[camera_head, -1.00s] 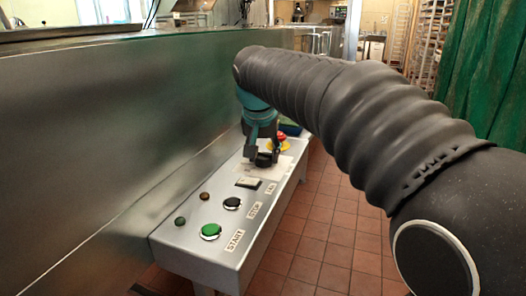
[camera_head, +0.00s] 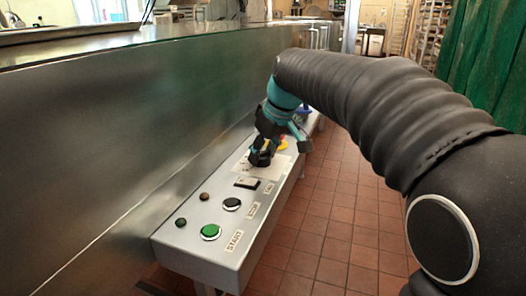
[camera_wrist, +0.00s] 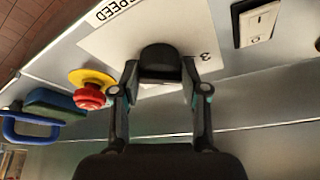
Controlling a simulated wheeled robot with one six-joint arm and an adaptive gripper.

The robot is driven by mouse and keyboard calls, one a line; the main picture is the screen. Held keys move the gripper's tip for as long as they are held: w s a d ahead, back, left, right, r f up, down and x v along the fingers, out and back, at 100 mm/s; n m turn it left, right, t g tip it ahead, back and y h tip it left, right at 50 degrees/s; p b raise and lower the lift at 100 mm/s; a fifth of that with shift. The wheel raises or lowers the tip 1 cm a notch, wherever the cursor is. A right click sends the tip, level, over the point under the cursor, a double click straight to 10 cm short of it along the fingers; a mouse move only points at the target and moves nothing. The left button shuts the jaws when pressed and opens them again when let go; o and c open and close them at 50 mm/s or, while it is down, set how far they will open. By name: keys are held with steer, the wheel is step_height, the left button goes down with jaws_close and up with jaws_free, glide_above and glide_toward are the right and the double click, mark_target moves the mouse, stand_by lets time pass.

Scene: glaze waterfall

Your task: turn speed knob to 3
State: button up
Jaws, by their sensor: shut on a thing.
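The speed knob (camera_wrist: 160,58) is black and stands on a white plate (camera_wrist: 112,42) on the grey control panel. The plate carries the word SPEED and a digit 3, which lies just right of the knob in the wrist view. My gripper (camera_wrist: 160,82) is shut on the knob, one finger on each side. In the head view my gripper (camera_head: 262,157) is tilted over the panel and mostly covers the knob. The knob's pointer mark is hidden, so I cannot tell its setting.
A red emergency button (camera_wrist: 89,96) on a yellow base sits beside the plate. A rocker switch (camera_head: 247,183), a black button (camera_head: 232,203) and a green button (camera_head: 210,232) lie nearer on the panel. A steel wall (camera_head: 110,130) runs along the left. Tiled floor is open at right.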

steer(key=shift+n+g, duration=0.3)
steer(key=shift+n, duration=0.5)
steer(key=o, duration=1.1)
steer(key=shift+r, duration=0.1)
steer(key=v, duration=1.2)
steer(key=shift+d, duration=0.2)
steer(key=s+d+f+m+t+h, duration=0.1)
steer(key=s+d+f+m, duration=0.2)
steer(key=s+f, duration=0.4)
steer(key=s+d+f+m+t+h, duration=0.1)
steer(key=s+d+f+m, duration=0.2)
steer(key=s+d+f, duration=0.2)
steer(key=s+d+f+m+h, duration=0.1)
steer(key=s+d+f+m, duration=0.3)
steer(key=s+f, duration=0.6)
steer(key=shift+s+d+f+t, duration=0.15)
steer(key=shift+s+d+t, duration=0.05)
steer(key=shift+s, duration=0.6)
steer(key=shift+s+d+f+t, duration=0.15)
steer(key=shift+s+d+t, duration=0.05)
steer(key=shift+s, duration=0.55)
